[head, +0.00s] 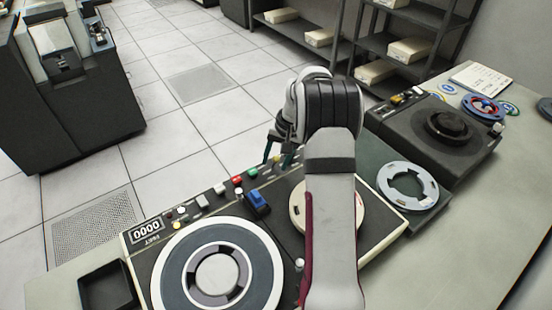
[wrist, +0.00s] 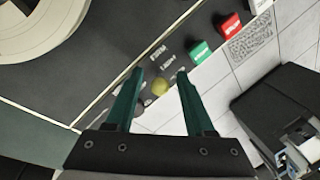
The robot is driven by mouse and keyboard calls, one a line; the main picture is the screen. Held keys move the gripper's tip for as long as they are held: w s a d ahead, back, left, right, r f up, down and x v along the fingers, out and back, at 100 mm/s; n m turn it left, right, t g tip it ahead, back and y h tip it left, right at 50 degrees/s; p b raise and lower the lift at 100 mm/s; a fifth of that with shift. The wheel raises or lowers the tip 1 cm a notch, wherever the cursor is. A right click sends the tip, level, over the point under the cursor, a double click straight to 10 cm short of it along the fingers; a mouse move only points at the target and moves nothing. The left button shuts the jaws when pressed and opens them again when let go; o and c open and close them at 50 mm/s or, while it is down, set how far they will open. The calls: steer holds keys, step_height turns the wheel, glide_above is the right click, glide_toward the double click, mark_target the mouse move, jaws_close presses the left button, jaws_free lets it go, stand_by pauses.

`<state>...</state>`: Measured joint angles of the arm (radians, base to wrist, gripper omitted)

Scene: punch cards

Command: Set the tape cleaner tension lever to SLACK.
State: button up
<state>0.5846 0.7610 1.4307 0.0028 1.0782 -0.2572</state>
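A tape machine (head: 160,262) with reels and a front row of controls lies at the front centre. In the wrist view a round yellowish knob (wrist: 160,87), apparently the tension lever's end, sits at the machine's edge. Small labels beside it look like FIRM and LIGHT; no SLACK label is readable, and the lever's setting cannot be told. My gripper (wrist: 160,73) is open and empty, its two green fingers on either side of the knob in the picture. Whether they touch it is unclear. In the head view my gripper (head: 279,158) is over the machine's far edge, and my arm hides part of the deck.
Green (wrist: 200,52) and red (wrist: 230,26) buttons stand close beside the knob. A blue switch (head: 257,203) and a large reel (head: 176,275) are on the deck. A second machine (head: 400,135) stands right, with a loose grey ring (head: 388,174) between. Tiled floor lies beyond.

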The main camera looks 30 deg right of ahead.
jaws_close()
steer(key=shift+w+r+g, duration=0.1)
steer(key=shift+w+g, duration=0.3)
steer(key=shift+g, duration=0.2)
steer(key=shift+w+r+g, duration=0.1)
steer(key=shift+w+g, duration=0.2)
steer(key=shift+g, duration=0.45)
steer(key=shift+w+g, duration=0.25)
steer(key=shift+g, duration=0.5)
steer(key=shift+o, duration=0.6)
jaws_free()
